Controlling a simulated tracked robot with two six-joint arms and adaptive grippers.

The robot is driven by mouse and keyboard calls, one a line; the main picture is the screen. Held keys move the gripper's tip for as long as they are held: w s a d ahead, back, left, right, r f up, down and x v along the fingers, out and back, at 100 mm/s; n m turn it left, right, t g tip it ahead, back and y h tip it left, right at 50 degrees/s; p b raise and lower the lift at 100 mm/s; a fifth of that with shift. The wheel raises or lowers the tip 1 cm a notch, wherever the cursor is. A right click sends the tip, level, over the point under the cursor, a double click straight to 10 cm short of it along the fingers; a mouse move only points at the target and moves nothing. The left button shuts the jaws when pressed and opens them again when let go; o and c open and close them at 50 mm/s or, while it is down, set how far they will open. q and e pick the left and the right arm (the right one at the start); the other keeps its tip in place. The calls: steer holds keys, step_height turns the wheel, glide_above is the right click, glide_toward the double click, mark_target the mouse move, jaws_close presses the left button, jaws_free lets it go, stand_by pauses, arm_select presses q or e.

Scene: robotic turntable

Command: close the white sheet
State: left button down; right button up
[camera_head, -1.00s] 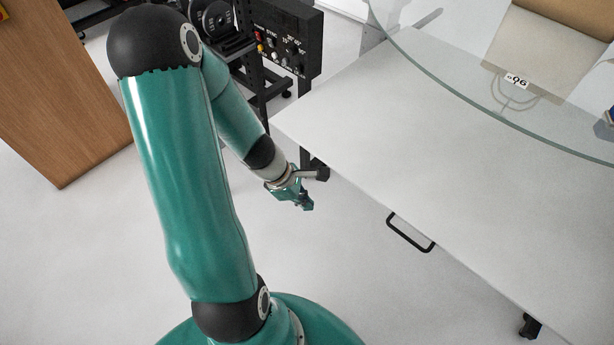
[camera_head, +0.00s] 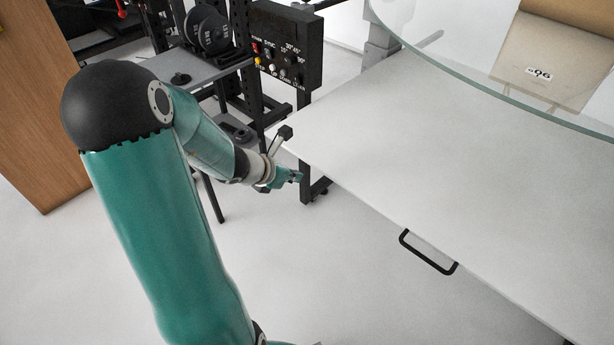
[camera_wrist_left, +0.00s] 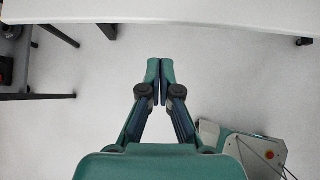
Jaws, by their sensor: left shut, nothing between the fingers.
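The white sheet (camera_head: 430,170) is a large flat white panel reaching from the middle to the right of the head view. A black bar handle (camera_head: 428,252) sits on its near edge. My left gripper (camera_head: 296,177) is shut and empty. In the head view it appears just off the sheet's left corner, over the floor, with its tips pointing right. In the left wrist view the closed fingertips (camera_wrist_left: 160,65) show over bare floor, with a pale panel edge along the top. My right gripper is not in view.
A curved glass pane (camera_head: 470,85) overhangs the sheet's far side. A black control box (camera_head: 287,45) with buttons stands behind my left gripper, by a rack with dark discs (camera_head: 207,30). A wooden panel (camera_head: 35,110) stands at left. The floor below the gripper is clear.

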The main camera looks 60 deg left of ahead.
arm_select(q)
steer(key=shift+w+a+f+p, duration=0.1)
steer(key=shift+w+a+p, duration=0.15)
steer(key=shift+w, duration=0.8)
steer(key=shift+w+a+p, duration=0.15)
steer(key=shift+w+a, duration=0.05)
steer(key=shift+w, duration=0.85)
